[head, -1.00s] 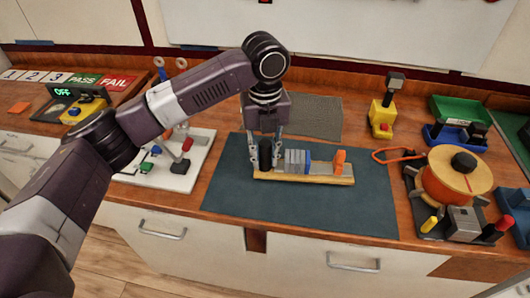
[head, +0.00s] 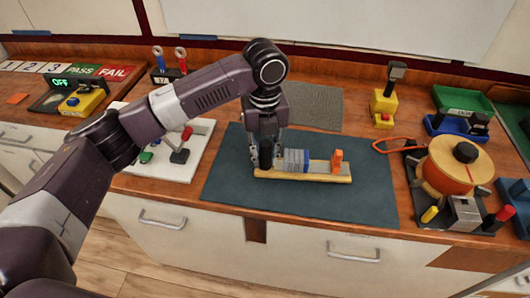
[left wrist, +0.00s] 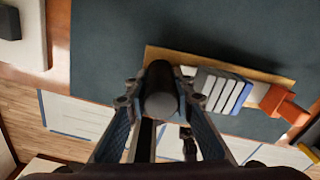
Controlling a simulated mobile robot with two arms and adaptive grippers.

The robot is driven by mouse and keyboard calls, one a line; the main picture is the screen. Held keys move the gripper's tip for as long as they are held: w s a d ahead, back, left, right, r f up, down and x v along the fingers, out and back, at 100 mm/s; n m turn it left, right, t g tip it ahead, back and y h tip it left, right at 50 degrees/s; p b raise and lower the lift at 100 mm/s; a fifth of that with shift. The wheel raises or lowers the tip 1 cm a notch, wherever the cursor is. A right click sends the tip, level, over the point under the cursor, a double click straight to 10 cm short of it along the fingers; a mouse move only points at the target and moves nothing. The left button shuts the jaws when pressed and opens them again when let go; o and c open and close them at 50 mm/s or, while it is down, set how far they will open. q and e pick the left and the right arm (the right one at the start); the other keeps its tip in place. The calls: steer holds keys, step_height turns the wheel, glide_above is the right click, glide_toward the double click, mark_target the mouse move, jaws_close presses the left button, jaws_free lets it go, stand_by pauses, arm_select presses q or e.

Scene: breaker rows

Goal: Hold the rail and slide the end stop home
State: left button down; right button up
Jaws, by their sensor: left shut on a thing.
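The rail (head: 325,168) lies on a wooden base (head: 325,178) in the middle of the dark mat. A row of grey breakers (head: 293,160) with a blue one (head: 307,165) sits on it; they also show in the left wrist view (left wrist: 220,90). The orange end stop (head: 337,162) stands on the rail to their right, with a gap of rail between; it also shows in the left wrist view (left wrist: 285,103). My left gripper (head: 265,162) points down at the rail's left end, shut on a black upright handle (left wrist: 160,90). My right gripper is not seen.
The dark mat (head: 235,185) is clear around the base. A spool stand with an orange reel (head: 447,175) and an orange loop (head: 395,145) are at right. A white board with levers (head: 195,150) is at left. A yellow device (head: 384,105) stands behind.

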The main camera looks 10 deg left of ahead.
arm_select(q)
steer(key=shift+f, duration=0.9)
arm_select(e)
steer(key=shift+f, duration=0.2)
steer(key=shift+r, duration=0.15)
arm_select(q)
steer(key=shift+p, duration=0.45)
steer(key=shift+f, duration=0.1)
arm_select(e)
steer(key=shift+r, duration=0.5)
arm_select(q)
steer(key=shift+f+p, duration=0.25)
steer(key=shift+p, duration=0.1)
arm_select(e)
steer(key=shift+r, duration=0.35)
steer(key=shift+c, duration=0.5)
